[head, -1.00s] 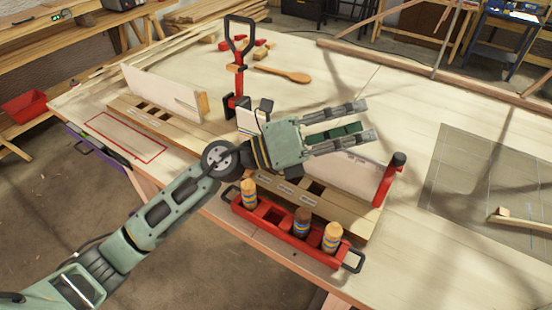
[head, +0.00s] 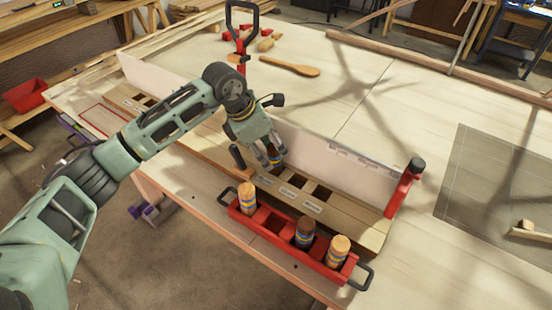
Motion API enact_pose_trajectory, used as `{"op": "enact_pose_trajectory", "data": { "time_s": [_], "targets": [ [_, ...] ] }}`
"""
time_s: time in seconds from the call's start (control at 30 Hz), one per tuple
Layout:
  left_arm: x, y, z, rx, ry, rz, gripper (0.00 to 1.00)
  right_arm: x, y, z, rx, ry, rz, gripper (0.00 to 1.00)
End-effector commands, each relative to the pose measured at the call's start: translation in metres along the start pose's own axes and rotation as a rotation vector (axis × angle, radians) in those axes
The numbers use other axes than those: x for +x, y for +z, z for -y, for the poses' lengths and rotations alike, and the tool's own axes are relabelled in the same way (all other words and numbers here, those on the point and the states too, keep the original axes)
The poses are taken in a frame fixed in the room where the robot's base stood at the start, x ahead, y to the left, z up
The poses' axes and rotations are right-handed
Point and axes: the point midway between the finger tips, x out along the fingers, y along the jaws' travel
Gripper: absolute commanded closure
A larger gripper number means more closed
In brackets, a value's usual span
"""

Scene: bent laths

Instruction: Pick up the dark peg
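The dark peg (head: 305,232) is dark brown with coloured bands and stands upright in the red rack (head: 270,250) at the front edge of the table. Lighter banded pegs stand in the same rack, one at its left end (head: 247,198) and one at its right (head: 339,250). My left gripper (head: 273,155) points down over the slotted wooden board, behind and left of the dark peg and apart from it. Something banded blue and yellow shows at its fingertips; I cannot tell whether the fingers grip it. My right gripper is not in view.
The slotted wooden board (head: 345,208) has dark openings and a pale upright panel (head: 340,165) behind it. A red post (head: 404,187) stands at its right end. A wooden spoon (head: 290,67) lies farther back. The table middle behind the panel is clear.

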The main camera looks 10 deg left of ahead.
Motion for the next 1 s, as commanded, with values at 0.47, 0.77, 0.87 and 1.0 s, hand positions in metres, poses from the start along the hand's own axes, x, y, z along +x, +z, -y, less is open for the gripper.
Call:
{"op": "enact_pose_trajectory", "data": {
  "time_s": [0.47, 0.77, 0.87, 1.0],
  "targets": [
    [0.046, -0.010, 0.001, -0.004, -0.004, -0.014, 0.62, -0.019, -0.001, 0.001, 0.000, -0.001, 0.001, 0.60],
    [0.044, -0.008, 0.001, -0.004, -0.003, -0.009, 0.81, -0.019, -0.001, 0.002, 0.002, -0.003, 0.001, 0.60],
    [0.044, -0.007, 0.001, -0.003, -0.002, -0.008, 0.90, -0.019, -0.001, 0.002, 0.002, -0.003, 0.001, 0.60],
    [0.043, -0.006, 0.001, -0.003, -0.002, -0.006, 0.98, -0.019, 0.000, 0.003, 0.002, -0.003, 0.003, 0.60]
  ]
}}
